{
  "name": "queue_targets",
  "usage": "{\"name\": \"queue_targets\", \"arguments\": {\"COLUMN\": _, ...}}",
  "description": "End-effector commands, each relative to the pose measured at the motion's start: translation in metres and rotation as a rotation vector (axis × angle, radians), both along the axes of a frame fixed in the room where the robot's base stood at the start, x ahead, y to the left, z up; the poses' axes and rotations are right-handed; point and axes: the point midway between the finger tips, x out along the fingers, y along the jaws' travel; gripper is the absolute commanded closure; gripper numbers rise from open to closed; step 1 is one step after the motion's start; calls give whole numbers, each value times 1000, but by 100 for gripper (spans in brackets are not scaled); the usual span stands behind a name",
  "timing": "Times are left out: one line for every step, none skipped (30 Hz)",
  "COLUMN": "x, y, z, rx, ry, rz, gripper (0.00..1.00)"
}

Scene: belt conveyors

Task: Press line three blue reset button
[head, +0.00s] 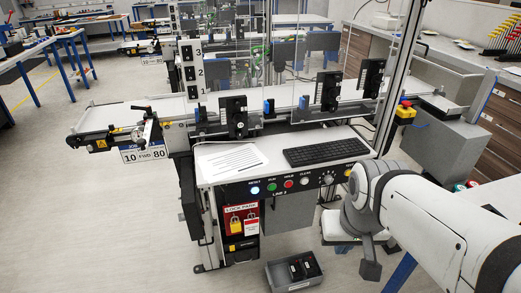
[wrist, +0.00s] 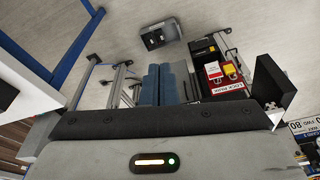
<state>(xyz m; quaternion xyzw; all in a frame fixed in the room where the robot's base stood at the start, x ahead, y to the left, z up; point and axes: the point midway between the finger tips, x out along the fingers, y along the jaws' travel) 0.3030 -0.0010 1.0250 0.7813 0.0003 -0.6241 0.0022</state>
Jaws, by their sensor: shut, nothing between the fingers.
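The blue reset button (head: 255,190) glows at the left end of the front panel (head: 239,195) marked LINE 3 in the head view. Green (head: 271,187) and red (head: 288,184) buttons sit to its right. My gripper (head: 370,268) is at the lower right in the head view, apart from the panel and well to the right of the reset button. In the wrist view my gripper (wrist: 159,67) has its two blue-grey fingers side by side, shut and empty. I cannot make out the reset button in the wrist view.
A keyboard (head: 326,152) and a paper sheet (head: 229,160) lie above the panel. A red lock board (head: 240,219) with padlocks hangs below it. A grey bin (head: 294,272) stands on the floor. The conveyor (head: 290,97) runs behind. Floor at left is clear.

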Motion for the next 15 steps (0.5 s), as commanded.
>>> {"name": "queue_targets", "arguments": {"x": 0, "y": 0, "z": 0, "rx": 0, "ry": 0, "rz": 0, "gripper": 100}}
{"name": "queue_targets", "arguments": {"x": 0, "y": 0, "z": 0, "rx": 0, "ry": 0, "rz": 0, "gripper": 100}}
{"name": "queue_targets", "arguments": {"x": 1, "y": 0, "z": -1, "rx": -2, "ry": -1, "rz": 1, "gripper": 100}}
{"name": "queue_targets", "arguments": {"x": 3, "y": -1, "z": -1, "rx": -6, "ry": -4, "rz": 1, "gripper": 100}}
{"name": "queue_targets", "arguments": {"x": 7, "y": -2, "z": -3, "rx": -11, "ry": -11, "rz": 1, "gripper": 100}}
{"name": "queue_targets", "arguments": {"x": 14, "y": -5, "z": -5, "rx": -24, "ry": -23, "rz": 2, "gripper": 100}}
{"name": "queue_targets", "arguments": {"x": 21, "y": -3, "z": -7, "rx": -36, "ry": -36, "rz": 5, "gripper": 100}}
{"name": "queue_targets", "arguments": {"x": 29, "y": -5, "z": -10, "rx": -51, "ry": -53, "rz": 9, "gripper": 100}}
{"name": "queue_targets", "arguments": {"x": 44, "y": -8, "z": -14, "rx": -72, "ry": -82, "rz": 18, "gripper": 100}}
{"name": "queue_targets", "arguments": {"x": 56, "y": -11, "z": -18, "rx": -91, "ry": -106, "rz": 27, "gripper": 100}}
{"name": "queue_targets", "arguments": {"x": 69, "y": -14, "z": -23, "rx": -108, "ry": -134, "rz": 40, "gripper": 100}}
{"name": "queue_targets", "arguments": {"x": 88, "y": -17, "z": -29, "rx": -128, "ry": -176, "rz": 62, "gripper": 100}}
{"name": "queue_targets", "arguments": {"x": 103, "y": -18, "z": -35, "rx": -142, "ry": -208, "rz": 83, "gripper": 100}}
{"name": "queue_targets", "arguments": {"x": 117, "y": -18, "z": -41, "rx": -152, "ry": -241, "rz": 107, "gripper": 100}}
{"name": "queue_targets", "arguments": {"x": 135, "y": -16, "z": -49, "rx": -158, "ry": -286, "rz": 142, "gripper": 100}}
